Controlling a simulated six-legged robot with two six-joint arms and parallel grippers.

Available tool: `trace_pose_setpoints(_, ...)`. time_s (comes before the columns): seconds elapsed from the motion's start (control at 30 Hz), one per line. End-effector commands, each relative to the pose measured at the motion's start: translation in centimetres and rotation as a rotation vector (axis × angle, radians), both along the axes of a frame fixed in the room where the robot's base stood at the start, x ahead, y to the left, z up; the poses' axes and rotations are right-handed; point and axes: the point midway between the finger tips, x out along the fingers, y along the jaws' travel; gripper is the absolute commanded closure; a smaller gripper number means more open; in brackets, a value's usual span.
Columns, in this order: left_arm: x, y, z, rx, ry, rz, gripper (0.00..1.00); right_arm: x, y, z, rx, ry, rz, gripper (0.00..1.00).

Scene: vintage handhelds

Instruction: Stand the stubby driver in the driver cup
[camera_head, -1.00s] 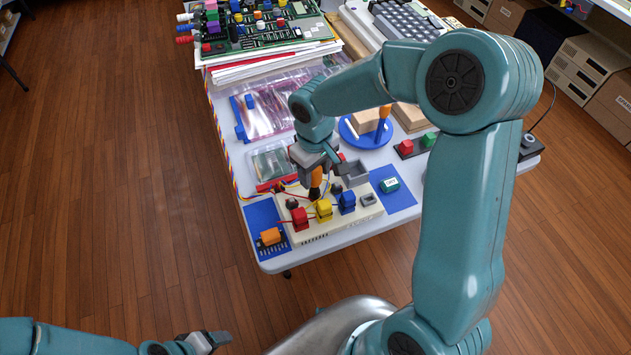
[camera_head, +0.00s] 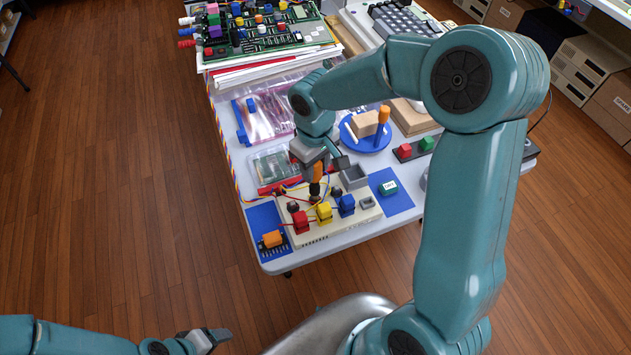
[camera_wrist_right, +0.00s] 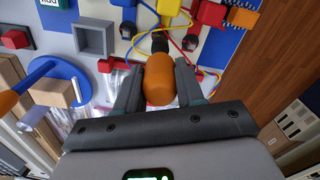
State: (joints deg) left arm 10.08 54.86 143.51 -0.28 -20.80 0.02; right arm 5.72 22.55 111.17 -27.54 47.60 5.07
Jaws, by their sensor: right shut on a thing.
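The stubby driver (camera_head: 318,172) has a fat orange handle and a dark shaft. My right gripper (camera_head: 320,160) is shut on its handle, which also shows between the fingers in the right wrist view (camera_wrist_right: 159,80). The driver points down over the cream board (camera_head: 312,236); I cannot tell whether its tip touches. A grey square open-topped box (camera_head: 354,177), seemingly the driver cup, stands just right of the driver. It looks empty in the wrist view (camera_wrist_right: 95,37). My left gripper (camera_head: 210,340) is low at the left, away from the table; its jaw opening is unclear.
Red (camera_head: 300,222), yellow (camera_head: 324,212) and blue (camera_head: 347,205) blocks with wires sit on the board.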

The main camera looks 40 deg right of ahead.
Motion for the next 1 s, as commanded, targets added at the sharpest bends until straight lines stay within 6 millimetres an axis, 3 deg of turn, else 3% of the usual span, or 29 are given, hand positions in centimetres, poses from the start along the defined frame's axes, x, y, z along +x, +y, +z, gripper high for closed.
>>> trace_pose_setpoints(0.2, 0.0, 0.0, 1.1, 0.0, 0.0, 0.0, 0.34, 0.0, 0.0, 1.4, 0.0, -0.001, 0.0, 1.0)
trace_pose_setpoints(0.63, 0.0, 0.0, 1.3, 0.0, 0.0, 0.0, 0.34, 0.0, -0.6, 1.7, 0.0, 0.0, -0.003, 1.0)
trace_pose_setpoints(0.77, 0.0, 0.0, 2.3, 0.0, 0.0, 0.0, 0.34, -0.2, -2.7, 2.7, -0.001, -0.001, -0.007, 1.0)
trace_pose_setpoints(1.0, 0.0, 0.0, 4.7, 0.0, 0.0, 0.0, 0.34, -0.6, -8.6, 4.8, 0.0, -0.001, -0.009, 1.0)
